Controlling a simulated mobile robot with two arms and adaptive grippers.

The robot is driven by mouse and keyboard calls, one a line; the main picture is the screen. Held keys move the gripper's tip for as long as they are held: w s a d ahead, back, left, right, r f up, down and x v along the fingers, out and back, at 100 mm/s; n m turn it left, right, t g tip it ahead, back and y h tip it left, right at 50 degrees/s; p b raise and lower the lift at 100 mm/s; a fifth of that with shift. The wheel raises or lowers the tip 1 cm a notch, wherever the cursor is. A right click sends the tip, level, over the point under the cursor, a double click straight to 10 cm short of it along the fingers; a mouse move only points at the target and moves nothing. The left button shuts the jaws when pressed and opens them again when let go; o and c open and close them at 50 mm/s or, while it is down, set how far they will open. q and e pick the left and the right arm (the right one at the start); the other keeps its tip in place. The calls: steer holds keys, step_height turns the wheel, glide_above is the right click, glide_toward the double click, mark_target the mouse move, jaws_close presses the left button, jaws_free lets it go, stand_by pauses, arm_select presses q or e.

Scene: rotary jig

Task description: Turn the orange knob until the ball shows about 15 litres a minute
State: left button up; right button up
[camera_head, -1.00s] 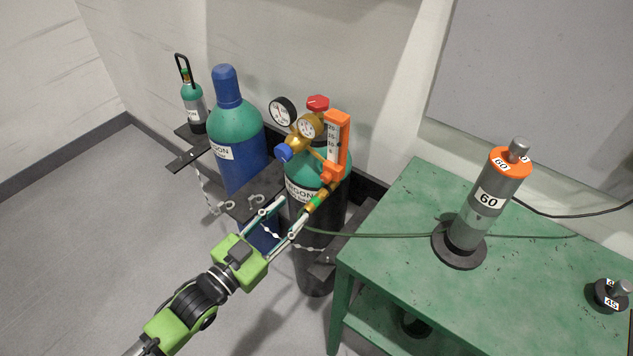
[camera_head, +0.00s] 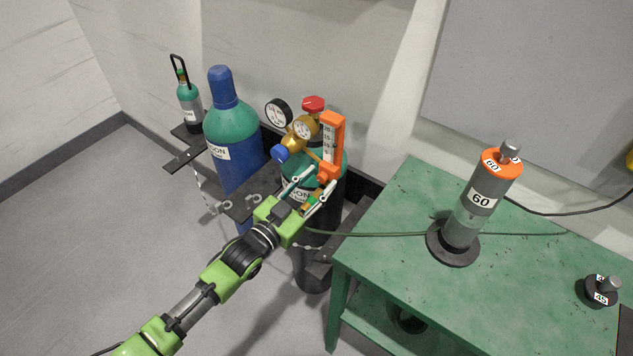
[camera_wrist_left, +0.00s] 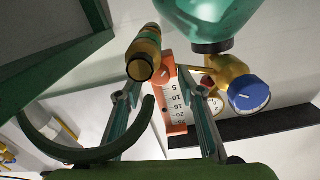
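The orange flowmeter (camera_head: 333,135) with a white numbered scale stands upright beside the brass regulator (camera_head: 296,140) on the front argon cylinder. The orange knob (camera_head: 325,174) is at its lower end; in the left wrist view the orange part (camera_wrist_left: 168,62) shows behind the green-and-brass hose fitting (camera_wrist_left: 146,50). My left gripper (camera_head: 315,182) is open, its fingers spread on either side of the fitting and knob area. I cannot tell whether they touch the knob. The scale (camera_wrist_left: 175,98) shows between the fingers in the wrist view; the ball cannot be made out. My right gripper is not in view.
A blue knob (camera_head: 280,154) and gauges sit left of the flowmeter. A blue-and-green cylinder (camera_head: 233,140) stands to the left. A green table (camera_head: 390,235) on the right carries a grey cylinder marked 60 (camera_head: 480,200). A thin green hose crosses the table.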

arm_select(q)
jaws_close()
steer(key=shift+n, duration=0.9)
jaws_free()
steer(key=shift+s+a+f, duration=0.15)
steer(key=shift+s+a, duration=0.25)
steer(key=shift+s, duration=0.05)
steer(key=v, duration=1.1)
